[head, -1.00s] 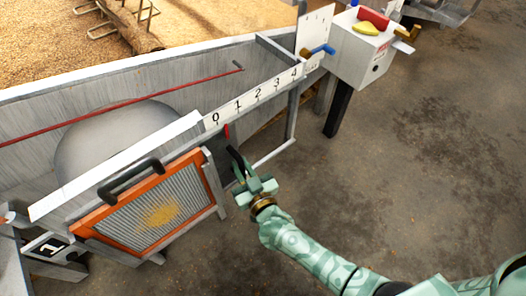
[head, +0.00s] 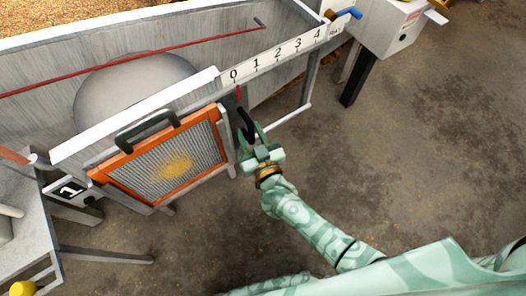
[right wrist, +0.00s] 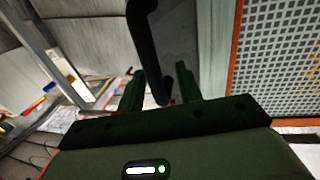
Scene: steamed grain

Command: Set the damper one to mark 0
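The white scale strip (head: 290,49) with marks 0 to 4 runs along the top edge of the grey trough. The red pointer (head: 238,93) stands just below the 0. The black damper handle (head: 246,124) hangs below the pointer. My right gripper (head: 256,136) is at the lower end of this handle. In the right wrist view, the black handle (right wrist: 143,35) reaches down between my right gripper's (right wrist: 159,85) two fingers, which stand apart with gaps beside it. My left gripper is not in view.
An orange-framed mesh panel (head: 168,166) with a black grip is left of my right gripper. A plate marked 1 (head: 71,190) sits farther left. A white box (head: 392,28) on a dark post stands at the upper right. The floor to the right is clear.

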